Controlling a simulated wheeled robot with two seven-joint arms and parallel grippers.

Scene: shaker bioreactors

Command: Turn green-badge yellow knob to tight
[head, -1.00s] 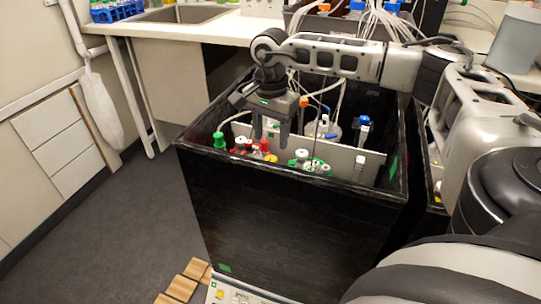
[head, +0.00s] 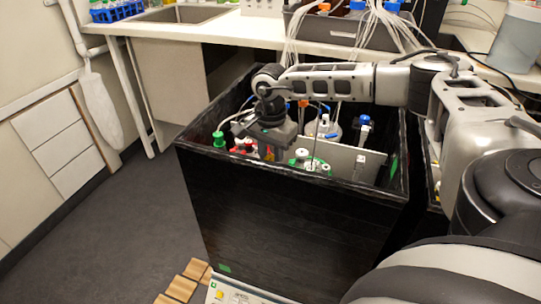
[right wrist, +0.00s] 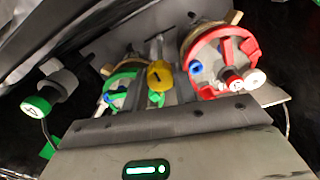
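The yellow knob (right wrist: 160,75) with a dark slot mark sits in the middle of the right wrist view, just beyond my gripper's grey body. A green part (right wrist: 155,98) shows close below it. My left gripper is not in view.
The black box (head: 290,215) has high walls around the gripper. A red-ringed vessel top (right wrist: 220,60) is right of the knob, a green-ringed one (right wrist: 120,90) left. A green-ended white cap (right wrist: 37,107) is further left. A pale panel (head: 355,163) stands inside the box.

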